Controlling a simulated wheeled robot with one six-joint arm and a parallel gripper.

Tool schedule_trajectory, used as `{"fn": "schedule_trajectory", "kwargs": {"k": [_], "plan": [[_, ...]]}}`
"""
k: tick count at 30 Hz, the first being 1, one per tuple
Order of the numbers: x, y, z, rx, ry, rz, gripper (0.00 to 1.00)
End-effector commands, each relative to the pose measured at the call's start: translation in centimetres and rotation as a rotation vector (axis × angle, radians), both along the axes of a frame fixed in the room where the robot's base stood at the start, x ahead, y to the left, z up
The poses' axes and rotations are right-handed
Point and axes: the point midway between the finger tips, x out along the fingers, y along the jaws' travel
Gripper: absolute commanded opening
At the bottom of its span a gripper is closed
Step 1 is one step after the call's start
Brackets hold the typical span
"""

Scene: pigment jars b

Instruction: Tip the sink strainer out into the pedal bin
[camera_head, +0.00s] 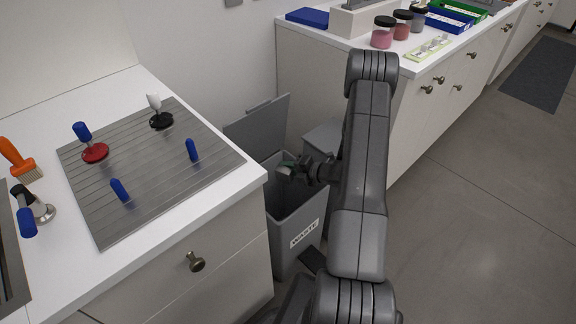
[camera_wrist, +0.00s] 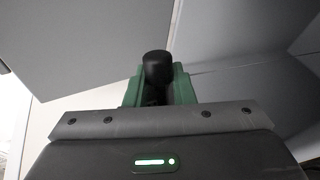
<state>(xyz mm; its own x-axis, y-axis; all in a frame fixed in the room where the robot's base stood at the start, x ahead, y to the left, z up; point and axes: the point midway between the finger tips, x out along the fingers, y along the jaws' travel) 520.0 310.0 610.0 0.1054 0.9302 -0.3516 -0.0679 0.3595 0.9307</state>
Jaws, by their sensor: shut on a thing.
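The grey pedal bin (camera_head: 287,240) stands on the floor between two counters, with a WASTE label on its front. Its lid (camera_head: 258,124) is raised and its mouth is open. My gripper (camera_head: 287,168) is over the bin's mouth. In the wrist view, my gripper's green fingers (camera_wrist: 160,88) are shut on the sink strainer (camera_wrist: 157,66), of which only a black rounded end shows. The rest of the strainer is hidden, so I cannot tell its tilt or contents. The inside of the bin is mostly hidden.
The left counter holds a ribbed metal board (camera_head: 130,205) with several handled tools and an orange brush (camera_head: 18,160). The right counter holds pigment jars (camera_head: 382,38) and trays. Another grey container (camera_head: 322,139) stands behind the bin.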

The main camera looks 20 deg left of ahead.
Motion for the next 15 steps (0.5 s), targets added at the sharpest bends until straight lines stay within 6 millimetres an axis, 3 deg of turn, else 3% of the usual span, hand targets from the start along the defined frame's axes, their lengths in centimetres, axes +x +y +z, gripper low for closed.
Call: {"fn": "schedule_trajectory", "kwargs": {"k": [15], "plan": [[0.97, -0.06, -0.25, 0.032, 0.411, 0.002, 0.00]]}}
